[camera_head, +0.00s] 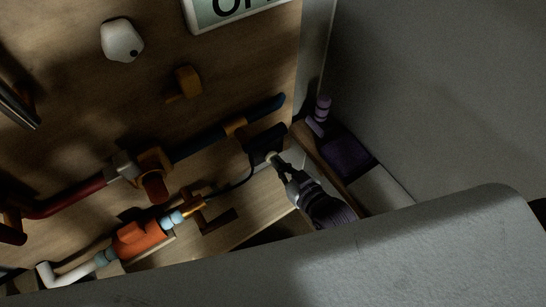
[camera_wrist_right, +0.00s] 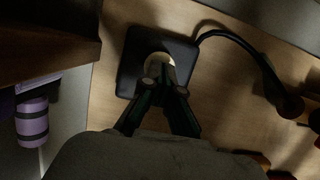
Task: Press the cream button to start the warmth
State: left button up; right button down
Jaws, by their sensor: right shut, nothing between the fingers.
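The cream button (camera_wrist_right: 157,60) is round and sits in the middle of a black square box on the wooden board. In the right wrist view my right gripper (camera_wrist_right: 161,82) is shut and empty, with its fingertips over the lower part of the button; I cannot tell whether they touch it. In the head view the black box (camera_head: 266,136) is near the board's right edge. There my right gripper (camera_head: 277,161) reaches up to the button (camera_head: 270,155) and partly covers it. My left gripper is not in view.
A dark cable (camera_wrist_right: 242,40) runs from the box. Blue pipe (camera_head: 205,142), red pipe (camera_head: 75,201) and an orange fitting (camera_head: 138,238) lie to the left. A display (camera_head: 232,12) is at the top. A purple bottle (camera_head: 322,106) stands at the right by a grey wall.

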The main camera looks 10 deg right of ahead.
jog(key=shift+w+a, duration=0.15)
jog(key=shift+w, duration=0.35)
dwell(0.3)
jog(key=s, duration=0.2)
jog(key=s+d+p, duration=0.2)
jog(key=s, duration=0.1)
jog(key=shift+s, duration=0.3)
